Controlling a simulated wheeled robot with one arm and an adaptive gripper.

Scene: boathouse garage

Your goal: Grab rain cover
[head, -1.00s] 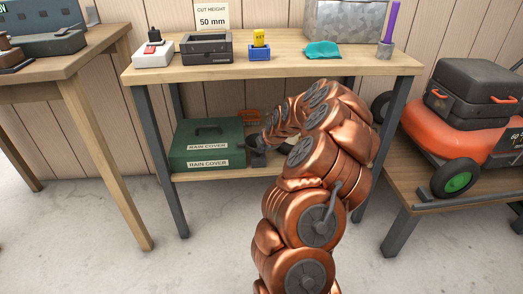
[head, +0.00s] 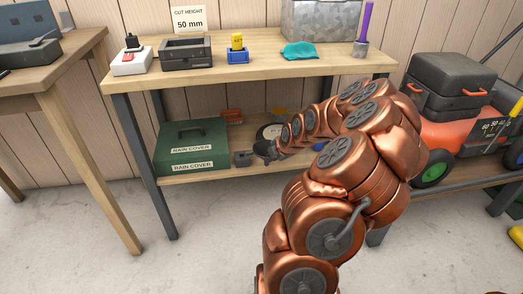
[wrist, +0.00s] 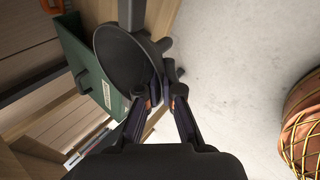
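The rain cover box is a green case (head: 193,147) with a dark handle on its lid and two "RAIN COVER" labels. It stands on the left of the lower shelf. Its green side also shows at upper left in the wrist view (wrist: 88,62). My gripper (head: 243,158) is just right of the case's front corner, apart from its handle. In the wrist view my gripper's fingertips (wrist: 163,92) are near each other. A dark round piece with a bar (wrist: 122,58) lies beyond them; I cannot tell whether they grip it.
The lower shelf (head: 215,175) sits under a workbench (head: 270,70). A bench leg (head: 143,165) stands in front of the case's left side. An orange mower (head: 445,135) is at right. The floor in front is clear.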

